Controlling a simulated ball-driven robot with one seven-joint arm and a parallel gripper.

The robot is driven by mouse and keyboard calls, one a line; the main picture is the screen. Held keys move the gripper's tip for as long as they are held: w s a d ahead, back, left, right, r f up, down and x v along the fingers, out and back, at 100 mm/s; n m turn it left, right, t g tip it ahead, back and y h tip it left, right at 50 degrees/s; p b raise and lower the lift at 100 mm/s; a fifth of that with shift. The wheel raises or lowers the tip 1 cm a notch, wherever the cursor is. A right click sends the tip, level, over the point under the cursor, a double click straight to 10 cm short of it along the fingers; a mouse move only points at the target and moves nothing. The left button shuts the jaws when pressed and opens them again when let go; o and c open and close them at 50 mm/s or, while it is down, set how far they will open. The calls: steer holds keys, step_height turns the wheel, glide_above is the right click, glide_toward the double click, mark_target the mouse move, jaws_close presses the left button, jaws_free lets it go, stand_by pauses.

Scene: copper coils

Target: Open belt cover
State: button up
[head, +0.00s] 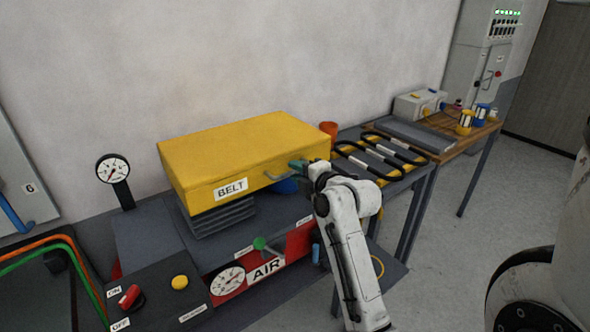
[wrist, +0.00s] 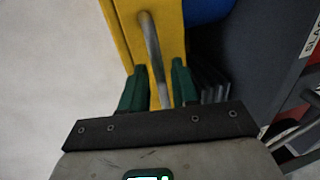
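The yellow belt cover (head: 235,150), labelled BELT, is a box-like lid at the middle of the head view. Grey ribbed layers show under its left part and a blue rounded part (head: 285,186) under its right part. A metal handle (head: 277,176) is on its front face, partly hidden by my gripper (head: 298,165). In the wrist view, the handle (wrist: 153,50) runs between the two green fingers of my gripper (wrist: 158,75). The fingers stand apart, one on each side of the handle, with gaps visible. The cover's yellow face (wrist: 120,30) is just beyond them.
Below the cover are a red AIR panel (head: 300,240) with a gauge and a green-handled valve, and a dark ON/OFF panel (head: 150,295) with a red switch. Black looped bars (head: 380,150) lie on the bench to the right. Open floor (head: 440,260) is at right.

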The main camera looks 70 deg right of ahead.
steer(key=shift+w+d+f, duration=0.1)
steer(key=shift+w+d, duration=0.25)
steer(key=shift+w, duration=0.2)
steer(key=shift+c, duration=0.4)
jaws_close()
